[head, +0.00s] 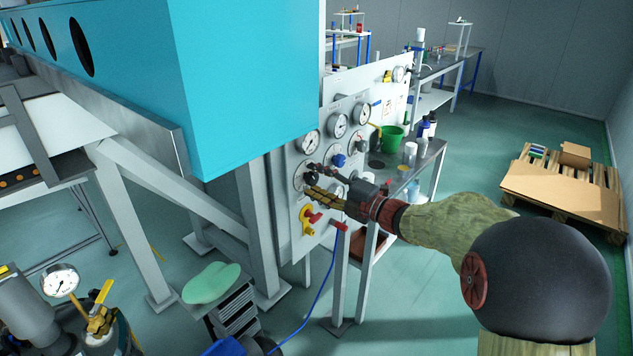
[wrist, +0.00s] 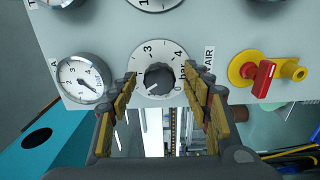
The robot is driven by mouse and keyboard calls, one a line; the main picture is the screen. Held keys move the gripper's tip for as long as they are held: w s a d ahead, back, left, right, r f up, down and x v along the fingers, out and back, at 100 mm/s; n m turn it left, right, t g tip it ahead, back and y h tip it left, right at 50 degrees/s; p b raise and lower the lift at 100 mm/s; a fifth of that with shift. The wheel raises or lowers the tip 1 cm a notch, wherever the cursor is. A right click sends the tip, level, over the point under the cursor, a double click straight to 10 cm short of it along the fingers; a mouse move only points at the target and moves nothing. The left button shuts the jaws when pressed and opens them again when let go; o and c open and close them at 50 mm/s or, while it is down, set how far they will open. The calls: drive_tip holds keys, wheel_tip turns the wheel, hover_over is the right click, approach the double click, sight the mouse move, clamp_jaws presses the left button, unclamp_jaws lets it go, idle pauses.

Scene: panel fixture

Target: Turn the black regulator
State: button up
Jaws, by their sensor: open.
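The black regulator (wrist: 158,78) is a round dark knob on a white dial plate marked with numbers and "bar". It sits on the light grey panel (wrist: 222,30). In the wrist view my gripper (wrist: 158,90) is open, with one yellow-padded finger on each side of the knob and gaps between. I cannot tell how deep the fingertips reach along the knob. In the head view the regulator (head: 306,179) shows small and dark at the fingertips of my gripper (head: 311,180), partly covered by it.
A yellow valve with a red handle (wrist: 263,78) sits right of the knob in the wrist view, and a pressure gauge (wrist: 80,80) sits left. A blue knob (head: 339,160) is close to my gripper in the head view. A side table with a green bucket (head: 390,137) stands behind.

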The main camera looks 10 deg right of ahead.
drive_tip(key=v, duration=1.2)
drive_tip(key=shift+w+a, duration=0.1)
